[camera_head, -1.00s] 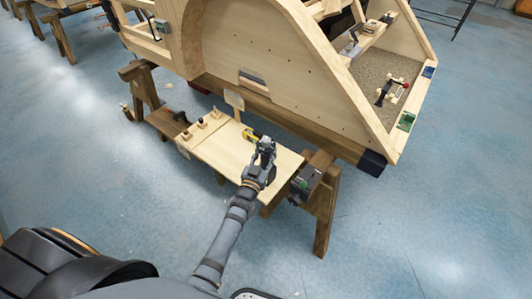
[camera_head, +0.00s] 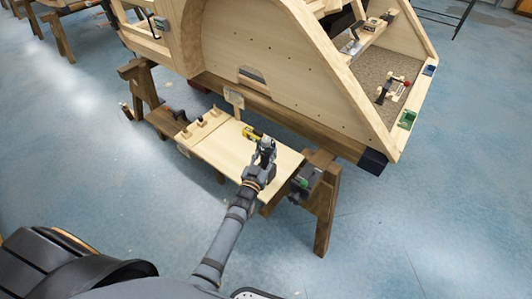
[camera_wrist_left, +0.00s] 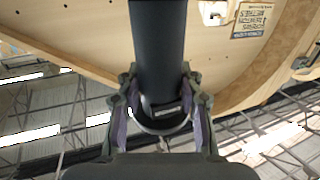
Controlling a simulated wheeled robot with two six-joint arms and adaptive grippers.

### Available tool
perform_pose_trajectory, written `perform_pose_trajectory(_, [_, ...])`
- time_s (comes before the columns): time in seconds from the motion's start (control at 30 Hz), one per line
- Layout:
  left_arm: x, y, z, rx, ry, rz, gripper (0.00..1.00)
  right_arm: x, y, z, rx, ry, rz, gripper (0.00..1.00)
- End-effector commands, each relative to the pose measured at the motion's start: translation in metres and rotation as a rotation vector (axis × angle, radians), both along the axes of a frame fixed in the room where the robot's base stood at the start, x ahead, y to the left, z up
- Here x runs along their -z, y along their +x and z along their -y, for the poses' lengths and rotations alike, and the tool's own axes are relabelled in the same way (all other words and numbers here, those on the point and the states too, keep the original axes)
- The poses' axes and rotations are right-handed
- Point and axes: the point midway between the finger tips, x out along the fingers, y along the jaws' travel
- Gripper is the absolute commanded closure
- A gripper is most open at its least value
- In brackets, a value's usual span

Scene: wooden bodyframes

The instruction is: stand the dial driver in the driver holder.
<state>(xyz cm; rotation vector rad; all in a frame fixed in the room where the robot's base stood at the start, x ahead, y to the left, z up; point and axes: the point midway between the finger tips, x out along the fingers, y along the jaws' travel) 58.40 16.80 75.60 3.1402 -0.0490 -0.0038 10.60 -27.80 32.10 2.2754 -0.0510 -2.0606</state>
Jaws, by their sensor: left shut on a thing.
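My left gripper (camera_head: 265,147) is above the right part of the pale workboard in the head view. In the left wrist view its fingers (camera_wrist_left: 159,85) are shut on a thick dark cylinder (camera_wrist_left: 158,40), which I take to be the dial driver. The cylinder runs up out of the picture, so its far end is hidden. In the head view the gripper hides most of it. I cannot tell for sure which object is the driver holder; small wooden pieces with dark tops (camera_head: 202,122) stand along the board's left part. My right gripper is not in view.
The workboard (camera_head: 225,150) rests on sawhorses (camera_head: 325,210). A yellow item (camera_head: 251,133) lies on it just behind my gripper. A dark tool with green (camera_head: 305,178) is at the right sawhorse. The large wooden bodyframe (camera_head: 290,85) rises behind. The board's middle is clear.

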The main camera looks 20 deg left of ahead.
Motion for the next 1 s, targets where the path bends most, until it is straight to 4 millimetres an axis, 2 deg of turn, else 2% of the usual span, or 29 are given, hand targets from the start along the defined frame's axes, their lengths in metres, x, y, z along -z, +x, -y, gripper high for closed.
perform_pose_trajectory(0.07, [-0.003,0.001,0.0,0.0,0.0,0.006,1.0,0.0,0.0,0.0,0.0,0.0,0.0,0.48])
perform_pose_trajectory(0.1, [-0.003,0.001,0.0,0.0,0.0,0.006,0.58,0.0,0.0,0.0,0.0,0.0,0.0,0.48])
perform_pose_trajectory(0.27, [-0.002,0.001,0.0,0.0,0.001,0.004,0.37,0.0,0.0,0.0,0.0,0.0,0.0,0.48])
perform_pose_trajectory(0.57, [0.002,-0.002,0.0,0.0,0.001,-0.005,0.37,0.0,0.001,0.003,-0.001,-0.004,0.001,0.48])
perform_pose_trajectory(0.67, [0.003,-0.012,0.0,0.0,0.002,-0.006,0.37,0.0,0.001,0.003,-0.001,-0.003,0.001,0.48])
perform_pose_trajectory(1.0, [0.001,-0.09,-0.003,-0.001,0.0,-0.003,0.37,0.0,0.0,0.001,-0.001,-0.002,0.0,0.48])
